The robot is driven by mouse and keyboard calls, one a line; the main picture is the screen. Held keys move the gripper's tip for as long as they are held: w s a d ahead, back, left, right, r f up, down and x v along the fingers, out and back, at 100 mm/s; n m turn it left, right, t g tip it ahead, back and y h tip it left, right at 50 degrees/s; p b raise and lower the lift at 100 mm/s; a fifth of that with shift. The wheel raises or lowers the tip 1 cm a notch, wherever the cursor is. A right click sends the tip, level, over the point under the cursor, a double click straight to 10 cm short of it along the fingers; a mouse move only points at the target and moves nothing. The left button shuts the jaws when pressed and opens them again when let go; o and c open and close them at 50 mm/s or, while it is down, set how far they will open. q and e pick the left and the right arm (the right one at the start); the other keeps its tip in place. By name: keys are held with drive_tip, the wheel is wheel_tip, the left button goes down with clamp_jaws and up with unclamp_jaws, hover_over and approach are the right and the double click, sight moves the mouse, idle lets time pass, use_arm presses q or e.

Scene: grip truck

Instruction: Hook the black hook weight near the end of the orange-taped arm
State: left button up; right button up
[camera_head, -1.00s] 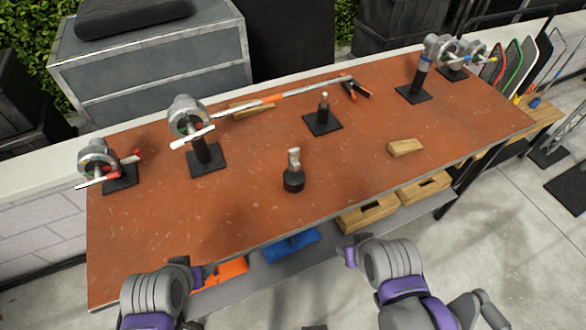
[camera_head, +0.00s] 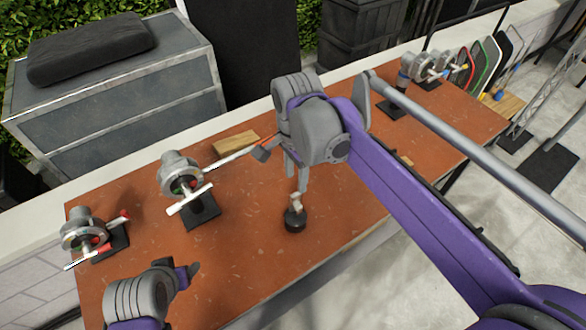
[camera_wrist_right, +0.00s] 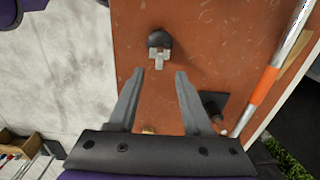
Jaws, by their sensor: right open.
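The black hook weight (camera_head: 295,219) stands upright on the orange-brown table, with a pale metal hook on top. My right gripper (camera_head: 297,178) is over it, with open fingers just above the hook. In the right wrist view the weight (camera_wrist_right: 159,40) lies ahead of the spread fingertips (camera_wrist_right: 158,73), with nothing between them.
A clamp stand (camera_head: 200,212) holds the rod, and another clamp (camera_head: 90,240) stands at the far left. A wooden block (camera_head: 237,141) lies behind the rod. More clamp stands (camera_head: 393,108) are at the right end. A small black-based stand (camera_wrist_right: 212,104) is near the right finger.

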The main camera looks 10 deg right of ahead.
sight(295, 193)
drive_tip(key=shift+s+d+f+b, duration=0.1)
drive_tip(key=shift+s+f+b, duration=0.15)
drive_tip(key=shift+f, duration=0.5)
use_arm(q)
drive_tip(key=shift+s+f+b, duration=0.45)
drive_tip(key=shift+f+b, duration=0.2)
drive_tip(key=shift+f, duration=0.4)
drive_tip(key=shift+s+f+b, duration=0.45)
drive_tip(key=shift+f+b, duration=0.2)
drive_tip(key=shift+f, duration=0.4)
drive_tip(key=shift+s+f+b, duration=0.45)
drive_tip(key=shift+f+b, duration=0.2)
drive_tip(key=shift+f, duration=0.4)
use_arm(e)
drive_tip(key=shift+w+f, duration=0.15)
drive_tip(key=shift+f, duration=3.4)
clamp_jaws()
drive_tip(key=shift+f, duration=0.1)
use_arm(q)
drive_tip(key=shift+w+r+p, duration=0.2)
drive_tip(key=shift+r+p, duration=0.2)
drive_tip(key=shift+r, duration=0.1)
drive_tip(key=shift+w+r+p, duration=0.2)
drive_tip(key=shift+r+p, duration=0.15)
drive_tip(key=shift+r, duration=0.1)
use_arm(e)
drive_tip(key=shift+w+r, duration=0.1)
drive_tip(key=shift+r, duration=1.25)
